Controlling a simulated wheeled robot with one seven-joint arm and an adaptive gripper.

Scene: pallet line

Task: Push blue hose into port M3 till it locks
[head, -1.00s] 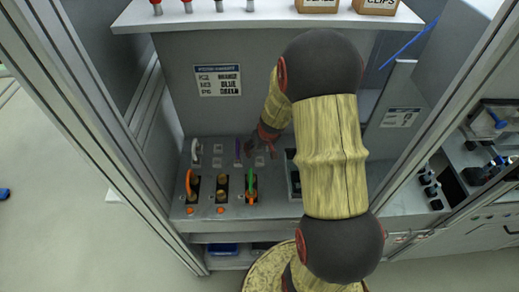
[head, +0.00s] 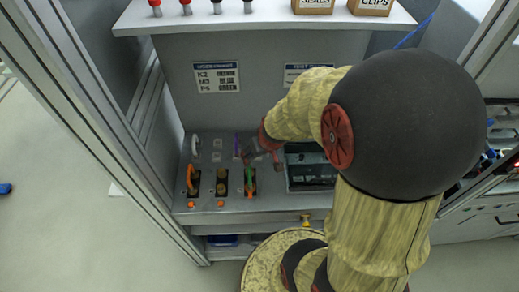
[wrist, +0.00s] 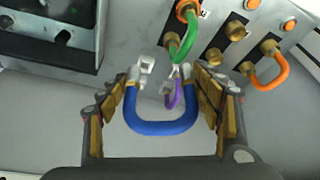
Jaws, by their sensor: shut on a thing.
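The blue hose (wrist: 160,127) is a U-shaped loop with pale end fittings. In the wrist view it sits between the two fingers of my gripper (wrist: 160,76), which are shut on its two legs. In the head view my gripper (head: 262,152) is over the panel, just right of the purple hose, and hides the blue hose. The middle pair of brass ports (head: 221,181) is bare, between the orange hose (head: 190,174) and the green hose (head: 249,178). Bare brass also shows in the wrist view (wrist: 235,30). The port labels are too small to read, so I cannot tell which is M3.
A purple hose (head: 236,147) and a white hose (head: 195,145) stand behind the port row. Orange buttons (head: 221,203) line the front. A dark recessed tray (head: 308,166) is to the right. A placard (head: 216,77) is on the back wall, under a shelf (head: 270,20).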

